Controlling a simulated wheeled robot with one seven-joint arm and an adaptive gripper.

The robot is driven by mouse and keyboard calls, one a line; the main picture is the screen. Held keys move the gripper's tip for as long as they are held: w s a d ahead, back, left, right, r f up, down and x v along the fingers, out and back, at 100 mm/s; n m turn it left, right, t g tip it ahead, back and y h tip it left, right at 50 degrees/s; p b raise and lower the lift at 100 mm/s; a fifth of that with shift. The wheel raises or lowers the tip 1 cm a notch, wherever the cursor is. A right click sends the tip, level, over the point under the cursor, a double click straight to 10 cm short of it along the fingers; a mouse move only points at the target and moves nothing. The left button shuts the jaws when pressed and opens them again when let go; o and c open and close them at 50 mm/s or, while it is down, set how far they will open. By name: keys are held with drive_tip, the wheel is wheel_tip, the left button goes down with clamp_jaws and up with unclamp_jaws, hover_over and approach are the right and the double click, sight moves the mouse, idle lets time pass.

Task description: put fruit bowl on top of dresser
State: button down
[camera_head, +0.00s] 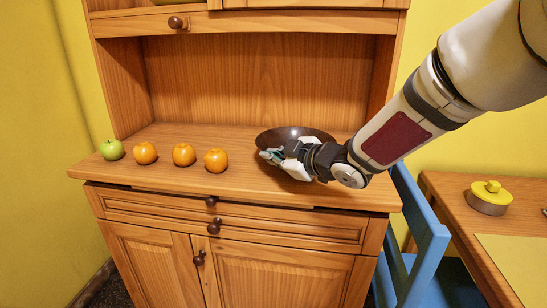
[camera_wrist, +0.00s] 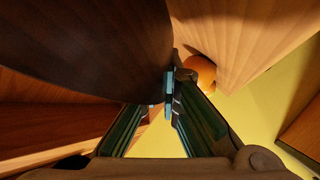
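A dark brown bowl (camera_head: 280,134) is at the right part of the dresser's (camera_head: 240,193) counter. My gripper (camera_head: 272,157) is at the bowl's near rim. In the wrist view, the dark bowl (camera_wrist: 90,50) fills the upper left. There my gripper (camera_wrist: 172,92) has its fingers closed together on the bowl's edge, one finger partly hidden behind the bowl. The bowl's underside is hidden by my gripper, so I cannot tell whether it touches the counter. No fruit shows in the bowl.
A green apple (camera_head: 112,150) and three oranges (camera_head: 183,155) stand in a row on the counter, left of the bowl. A blue chair (camera_head: 424,240) and a table with a yellow-lidded pot (camera_head: 488,198) stand at the right. The counter's back is clear.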

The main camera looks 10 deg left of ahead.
drive_tip(key=c, duration=2.2)
unclamp_jaws()
drive_tip(key=shift+f, duration=0.15)
drive_tip(key=shift+c, duration=0.2)
drive_tip(key=o, duration=0.4)
drive_tip(key=shift+o, duration=0.2)
drive_tip(key=shift+r, duration=0.25)
drive_tip(key=p+v, duration=0.2)
drive_tip(key=v, duration=1)
drive_tip(key=shift+p, duration=0.35)
